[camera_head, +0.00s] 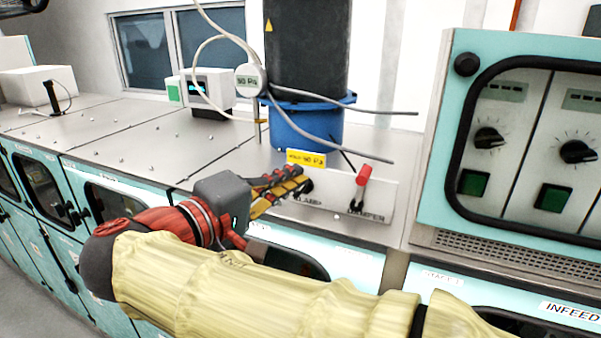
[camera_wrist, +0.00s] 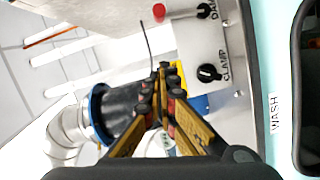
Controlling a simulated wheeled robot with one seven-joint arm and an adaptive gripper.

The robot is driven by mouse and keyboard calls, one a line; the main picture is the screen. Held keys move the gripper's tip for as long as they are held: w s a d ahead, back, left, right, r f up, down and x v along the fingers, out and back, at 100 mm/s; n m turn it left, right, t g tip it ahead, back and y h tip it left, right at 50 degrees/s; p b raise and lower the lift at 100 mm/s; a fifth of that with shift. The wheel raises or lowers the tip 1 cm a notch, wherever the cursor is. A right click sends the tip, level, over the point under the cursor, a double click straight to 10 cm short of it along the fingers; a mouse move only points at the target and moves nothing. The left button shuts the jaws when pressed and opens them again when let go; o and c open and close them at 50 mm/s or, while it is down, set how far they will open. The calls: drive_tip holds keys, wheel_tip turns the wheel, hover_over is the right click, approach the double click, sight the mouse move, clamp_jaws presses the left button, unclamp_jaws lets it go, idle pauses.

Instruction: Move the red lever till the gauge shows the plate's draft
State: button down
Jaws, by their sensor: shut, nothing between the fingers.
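The red lever (camera_head: 364,174) stands up, tilted, on the white panel over the word DAMPER. Its red end also shows at the top of the wrist view (camera_wrist: 160,12). The round gauge (camera_head: 250,80) hangs before the dark column; its small figure looks like 90 or 50 Pa, too small to be sure. The yellow plate (camera_head: 306,159) stands behind the panel; its figure seems to end in 90 Pa, also hard to read. My gripper (camera_head: 298,178) is shut and empty, left of the lever and apart from it, beside the black clamp knob (camera_head: 307,187).
A blue drum (camera_head: 305,128) with a dark column stands behind the panel (camera_head: 335,190). Loose grey hoses (camera_head: 330,140) cross above it. A teal control cabinet (camera_head: 432,200) rises to the right. The metal bench top (camera_head: 150,140) is mostly clear at left.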

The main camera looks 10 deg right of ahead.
drive_tip(key=w+d+f+p, duration=0.1)
drive_tip(key=w+d+p, duration=0.1)
drive_tip(key=d, duration=0.7)
drive_tip(key=shift+w+d+f, duration=0.2)
drive_tip(key=shift+w+d, duration=0.05)
drive_tip(key=shift+w, duration=0.1)
drive_tip(key=shift+s, duration=0.1)
